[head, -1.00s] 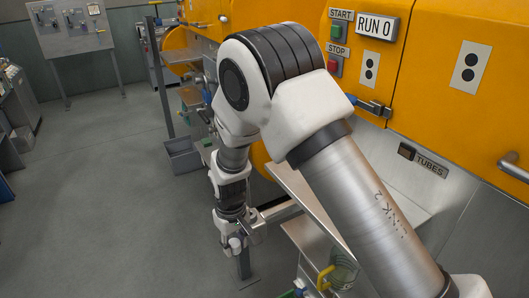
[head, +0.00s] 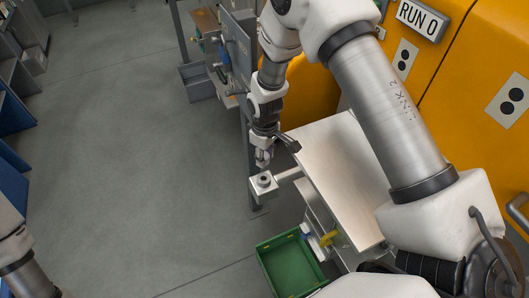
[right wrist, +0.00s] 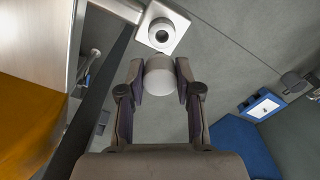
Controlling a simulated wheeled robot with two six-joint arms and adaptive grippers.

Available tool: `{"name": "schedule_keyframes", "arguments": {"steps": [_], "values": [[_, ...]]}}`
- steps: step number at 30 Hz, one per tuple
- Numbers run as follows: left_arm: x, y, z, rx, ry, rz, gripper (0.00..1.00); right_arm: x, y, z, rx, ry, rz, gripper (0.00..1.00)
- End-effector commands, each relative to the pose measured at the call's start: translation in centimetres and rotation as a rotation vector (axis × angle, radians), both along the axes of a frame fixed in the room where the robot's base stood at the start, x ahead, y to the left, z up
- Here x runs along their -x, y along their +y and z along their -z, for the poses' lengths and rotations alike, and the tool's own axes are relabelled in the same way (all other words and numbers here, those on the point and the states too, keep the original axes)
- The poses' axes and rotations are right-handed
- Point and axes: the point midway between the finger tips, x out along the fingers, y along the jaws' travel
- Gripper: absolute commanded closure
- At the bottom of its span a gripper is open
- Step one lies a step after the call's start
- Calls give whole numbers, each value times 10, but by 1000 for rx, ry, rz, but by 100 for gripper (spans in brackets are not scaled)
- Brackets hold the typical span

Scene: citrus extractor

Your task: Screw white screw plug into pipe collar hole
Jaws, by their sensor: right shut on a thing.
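My right gripper (head: 263,160) hangs pointing down, just above the pipe collar. In the right wrist view my right gripper (right wrist: 160,78) is shut on the white screw plug (right wrist: 160,75), a pale rounded piece between the two fingertips. The pipe collar (head: 262,188) is a light square block with a dark round hole on top, at the end of a short pipe. In the right wrist view the pipe collar (right wrist: 180,25) lies beyond the plug, its hole open and apart from the plug. My left gripper is out of view; only part of my left arm shows at lower left.
A steel shelf (head: 335,165) lies right of the collar, against the orange machine (head: 450,100). A green crate (head: 268,248) stands on the floor below it. A grey bin (head: 196,82) stands farther back. The floor left of the collar is clear.

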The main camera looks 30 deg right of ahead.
Motion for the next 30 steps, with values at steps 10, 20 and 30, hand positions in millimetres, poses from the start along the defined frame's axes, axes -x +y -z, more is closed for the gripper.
{"name": "schedule_keyframes", "arguments": {"steps": [10,20,30], "values": [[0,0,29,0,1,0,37,0,0,43,0,0,0,100],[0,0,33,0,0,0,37,0,0,52,0,0,0,100],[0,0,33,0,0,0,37,0,0,52,0,0,0,100]]}}
